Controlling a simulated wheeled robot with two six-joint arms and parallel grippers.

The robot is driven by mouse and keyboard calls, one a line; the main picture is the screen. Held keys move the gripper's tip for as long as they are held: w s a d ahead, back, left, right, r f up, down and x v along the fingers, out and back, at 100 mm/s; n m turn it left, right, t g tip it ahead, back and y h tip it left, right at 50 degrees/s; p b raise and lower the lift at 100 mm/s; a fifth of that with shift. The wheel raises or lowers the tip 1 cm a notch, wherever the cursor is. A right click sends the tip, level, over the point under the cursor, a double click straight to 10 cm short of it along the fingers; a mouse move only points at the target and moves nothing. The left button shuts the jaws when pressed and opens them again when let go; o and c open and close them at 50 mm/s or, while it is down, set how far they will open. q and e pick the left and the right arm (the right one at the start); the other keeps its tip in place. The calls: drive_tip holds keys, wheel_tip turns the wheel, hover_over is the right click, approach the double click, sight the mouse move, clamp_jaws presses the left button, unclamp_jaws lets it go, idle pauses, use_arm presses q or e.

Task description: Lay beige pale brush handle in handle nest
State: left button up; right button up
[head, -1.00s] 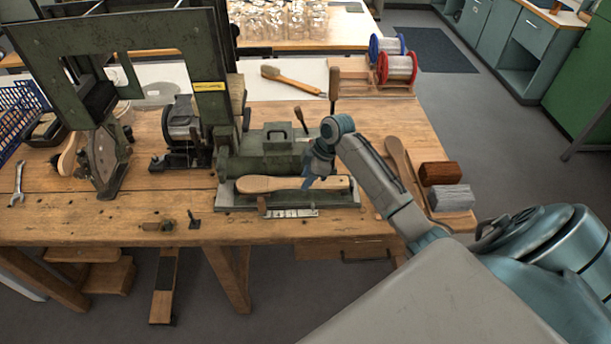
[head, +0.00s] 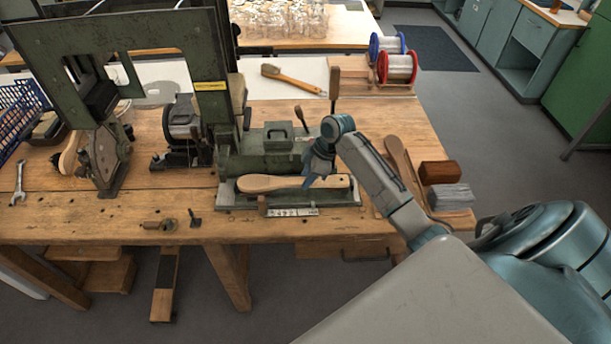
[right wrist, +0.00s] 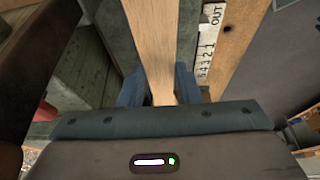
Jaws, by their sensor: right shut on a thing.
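The beige pale brush handle (head: 268,184) lies lengthwise along the front of the green tufting machine, its broad end to the left. It is at the handle nest (head: 235,202), the green bed at the machine's foot; whether it rests fully down is hard to tell. My right gripper (head: 318,180) is shut on the handle right of its middle. In the right wrist view the handle (right wrist: 152,40) runs up between the two blue fingers (right wrist: 160,88). My left gripper is not in view.
A numbered scale strip (head: 293,212) lies just in front of the nest. A wooden handle (head: 400,160), a brown block (head: 440,173) and a grey block (head: 451,197) lie to the right. A brush (head: 290,81) and wire spools (head: 397,66) are behind. The front left bench has small metal parts (head: 160,225).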

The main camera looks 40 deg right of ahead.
drive_tip(key=shift+s+d+f, duration=0.15)
drive_tip(key=shift+d+f, duration=0.15)
drive_tip(key=o, duration=1.5)
drive_tip(key=shift+r, duration=0.1)
drive_tip(key=shift+w+d+r+p, duration=0.1)
drive_tip(key=shift+w+r+p, duration=0.2)
drive_tip(key=shift+r+p, duration=0.7)
wheel_tip(320, 180, up, 2)
drive_tip(key=shift+w+r+p, duration=0.1)
drive_tip(key=shift+p, duration=0.95)
drive_tip(key=shift+s+d+r+p, duration=0.1)
drive_tip(key=shift+s+r+p, duration=0.3)
drive_tip(key=shift+r+p, duration=0.4)
drive_tip(key=shift+d+r+p, duration=0.1)
drive_tip(key=shift+r+p, duration=0.55)
drive_tip(key=shift+r, duration=0.05)
